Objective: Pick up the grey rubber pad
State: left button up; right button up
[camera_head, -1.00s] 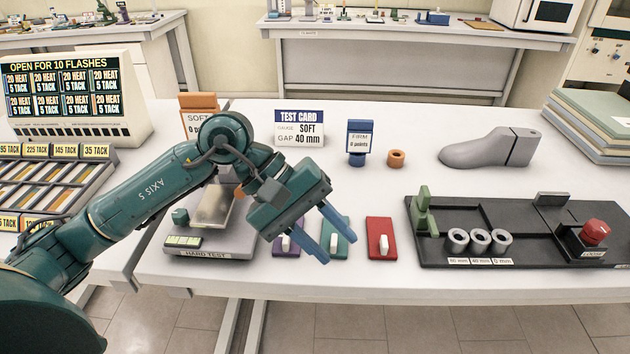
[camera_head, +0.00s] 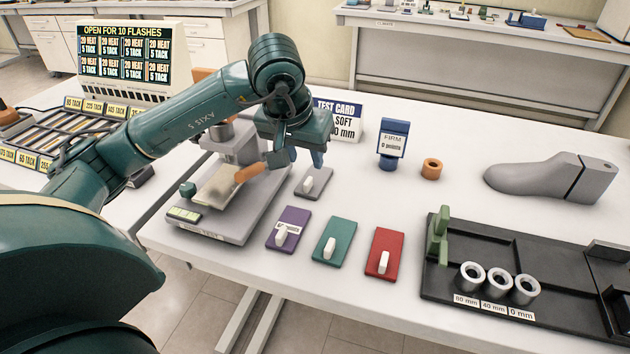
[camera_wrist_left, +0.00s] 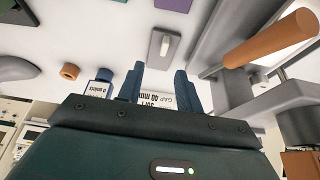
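The grey rubber pad (camera_head: 314,183) lies flat on the white table, right of the hard test device, with a small white grip block on top. It also shows in the left wrist view (camera_wrist_left: 165,50), just beyond the fingertips. My left gripper (camera_head: 299,160) points down just behind and above the pad in the head view. Its blue fingers (camera_wrist_left: 160,68) are apart with nothing between them, and the pad's white block is roughly in line with the gap. My right gripper is not in view.
Purple (camera_head: 288,228), green (camera_head: 334,242) and red (camera_head: 385,254) pads lie in front. The hard test device (camera_head: 215,225), with an orange handle (camera_head: 250,173), stands close to the left. A black fixture (camera_head: 462,240) lies right. The test card (camera_head: 345,125) stands behind.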

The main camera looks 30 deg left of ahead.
aim_at(309, 180)
pick_arm(q)
jog(key=x, duration=0.3)
jog(key=shift+s+a+p+x, duration=0.1)
jog(key=shift+a+p+x, duration=0.05)
jog(key=shift+x, duration=1.2)
jog(key=shift+s+a+p+x, duration=0.1)
jog(key=shift+s+p+x, duration=0.05)
jog(key=shift+x, duration=1.15)
jog(key=shift+c, duration=0.4)
grip_shut()
